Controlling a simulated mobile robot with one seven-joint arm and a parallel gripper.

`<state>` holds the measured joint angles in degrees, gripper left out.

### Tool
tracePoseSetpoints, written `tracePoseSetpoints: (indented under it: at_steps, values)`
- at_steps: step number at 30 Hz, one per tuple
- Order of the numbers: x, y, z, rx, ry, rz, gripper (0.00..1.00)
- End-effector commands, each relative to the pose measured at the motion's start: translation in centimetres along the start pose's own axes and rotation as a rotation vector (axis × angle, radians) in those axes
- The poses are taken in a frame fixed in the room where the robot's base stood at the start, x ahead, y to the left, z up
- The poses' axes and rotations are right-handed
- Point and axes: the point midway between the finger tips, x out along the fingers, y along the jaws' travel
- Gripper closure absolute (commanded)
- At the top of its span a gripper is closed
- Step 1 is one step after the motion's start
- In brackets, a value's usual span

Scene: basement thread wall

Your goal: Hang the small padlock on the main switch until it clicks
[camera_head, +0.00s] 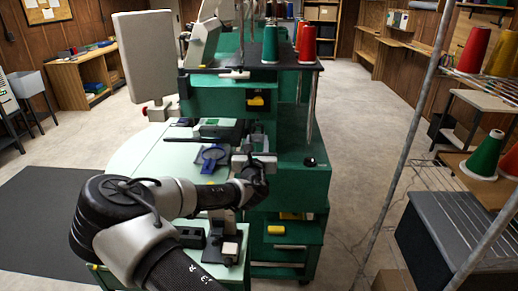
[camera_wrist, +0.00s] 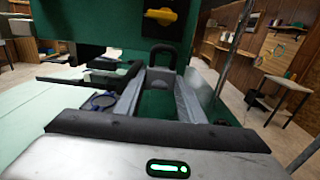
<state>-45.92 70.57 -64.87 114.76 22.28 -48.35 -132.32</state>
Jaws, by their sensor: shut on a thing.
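The small padlock is dark, with its arched shackle (camera_wrist: 163,46) standing upright in the wrist view. My gripper (camera_wrist: 163,78) is shut on its body, a finger on each side; the fingers hide part of the body. The main switch (camera_wrist: 160,17), a yellow handle on a dark mount on the green machine front, is above and beyond the shackle, with a visible gap. In the head view the yellow switch (camera_head: 256,101) is above my gripper (camera_head: 259,154); the padlock there is small and hard to make out.
The green machine (camera_head: 300,165) fills the middle, with thread cones (camera_head: 270,45) on its top shelf. A pale round table (camera_head: 150,160) holds a blue ring-shaped tool (camera_head: 212,157) left of my gripper. A metal rack post (camera_head: 405,140) stands right; open floor lies between.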

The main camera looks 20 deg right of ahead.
Motion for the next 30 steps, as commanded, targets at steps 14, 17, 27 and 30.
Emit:
tracePoseSetpoints:
  at_steps: [14,17,27,30]
  values:
    - [1.9,-0.1,0.9,0.000,-0.001,-0.008,0.87]
    - [2.9,-0.1,0.7,0.001,-0.001,-0.008,0.87]
    - [6.3,-0.1,0.7,0.000,-0.001,-0.007,0.87]
    - [7.3,-0.1,0.7,0.001,-0.002,-0.007,0.87]
